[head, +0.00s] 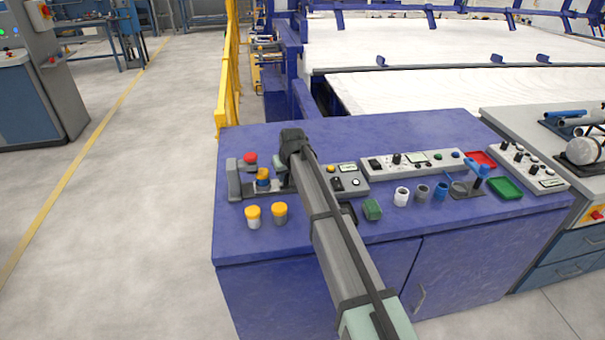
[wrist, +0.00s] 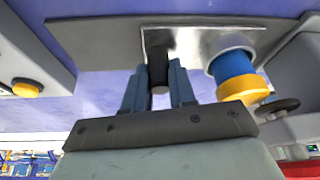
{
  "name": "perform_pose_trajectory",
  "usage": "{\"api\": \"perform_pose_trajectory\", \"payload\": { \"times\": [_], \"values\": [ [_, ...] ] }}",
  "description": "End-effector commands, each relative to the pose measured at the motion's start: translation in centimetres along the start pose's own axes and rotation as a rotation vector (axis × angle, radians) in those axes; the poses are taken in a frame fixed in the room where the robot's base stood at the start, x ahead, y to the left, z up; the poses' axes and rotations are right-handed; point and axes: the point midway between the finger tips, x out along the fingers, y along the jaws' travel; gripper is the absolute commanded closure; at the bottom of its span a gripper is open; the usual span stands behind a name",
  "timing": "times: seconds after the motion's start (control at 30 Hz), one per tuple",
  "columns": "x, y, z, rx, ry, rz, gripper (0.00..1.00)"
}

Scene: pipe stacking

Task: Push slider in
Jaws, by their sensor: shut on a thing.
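The slider is a metal plate (wrist: 105,42) with a dark round handle (wrist: 158,62) in the wrist view. My gripper (wrist: 158,88) is shut on that handle, with one blue-grey finger on each side. In the head view my gripper (head: 281,174) is at the right end of the slider's fixture (head: 233,180), partly hidden by my arm. A blue and yellow pipe stack (wrist: 234,76) stands on the plate beside the handle; it also shows in the head view (head: 263,178). How far the plate sits in its fixture is hard to tell.
Two yellow-capped pipes (head: 252,216) stand in front. Right of my arm are a green part (head: 372,209), several loose pipes (head: 401,196), control boxes (head: 415,162), and red and green trays (head: 505,188).

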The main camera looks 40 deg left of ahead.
Motion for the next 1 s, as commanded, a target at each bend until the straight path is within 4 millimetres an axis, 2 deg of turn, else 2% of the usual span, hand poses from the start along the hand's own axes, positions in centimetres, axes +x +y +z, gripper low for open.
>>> {"api": "perform_pose_trajectory", "payload": {
  "times": [0.03, 0.1, 0.2, 0.57, 0.6, 0.83, 1.0],
  "values": [
    [0.1, -1.2, -0.3, -0.001, 0.001, -0.001, 1.0],
    [0.2, -2.3, -0.5, -0.001, 0.001, -0.001, 1.0],
    [0.2, -3.2, -0.6, 0.002, 0.001, 0.001, 1.0],
    [0.3, -3.8, -0.7, 0.0, 0.002, -0.003, 1.0],
    [0.3, -3.8, -0.7, 0.0, 0.002, -0.004, 0.72],
    [0.3, -3.7, -0.7, 0.001, 0.002, -0.002, 0.5],
    [0.3, -3.6, -0.7, 0.001, 0.001, -0.001, 0.49]
  ]
}}
